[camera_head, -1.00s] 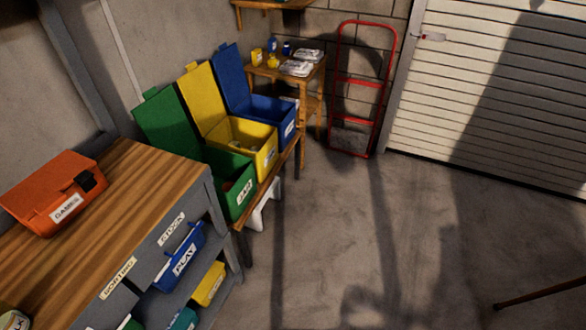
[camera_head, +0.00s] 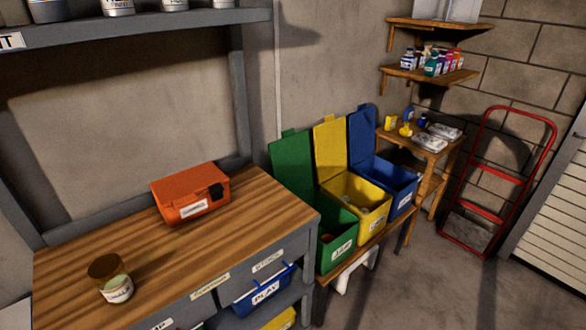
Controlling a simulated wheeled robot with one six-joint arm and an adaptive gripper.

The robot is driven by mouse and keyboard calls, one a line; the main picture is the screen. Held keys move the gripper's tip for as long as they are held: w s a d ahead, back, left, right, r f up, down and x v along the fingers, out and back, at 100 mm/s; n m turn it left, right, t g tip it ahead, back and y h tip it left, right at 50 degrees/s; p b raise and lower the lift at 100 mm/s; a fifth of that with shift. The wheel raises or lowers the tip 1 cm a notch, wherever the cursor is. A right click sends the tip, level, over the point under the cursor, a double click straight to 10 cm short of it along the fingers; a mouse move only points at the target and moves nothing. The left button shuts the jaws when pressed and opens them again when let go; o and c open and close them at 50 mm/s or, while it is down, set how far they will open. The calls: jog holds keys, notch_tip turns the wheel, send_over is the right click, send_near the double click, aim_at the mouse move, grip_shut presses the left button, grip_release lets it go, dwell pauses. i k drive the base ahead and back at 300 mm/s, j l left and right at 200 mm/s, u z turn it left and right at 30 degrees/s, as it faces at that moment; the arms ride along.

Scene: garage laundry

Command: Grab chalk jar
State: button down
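A small jar (camera_head: 117,288) with a brown lid and a pale label stands upright on the wooden workbench top (camera_head: 245,212), near its front left. The label seems to carry writing, too small to read with certainty. An orange box (camera_head: 190,193) with a dark latch and a white label sits further back on the same bench. My gripper is not in view.
Green (camera_head: 337,242), yellow (camera_head: 362,208) and blue (camera_head: 395,184) open bins stand right of the bench. A red hand truck (camera_head: 497,190) leans by the wall. A shelf (camera_head: 150,28) with several cans hangs above. Floor at lower right is clear.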

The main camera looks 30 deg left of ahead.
aim_at(119, 291)
jog(key=k+l+u, duration=0.1)
jog(key=u, duration=1.65)
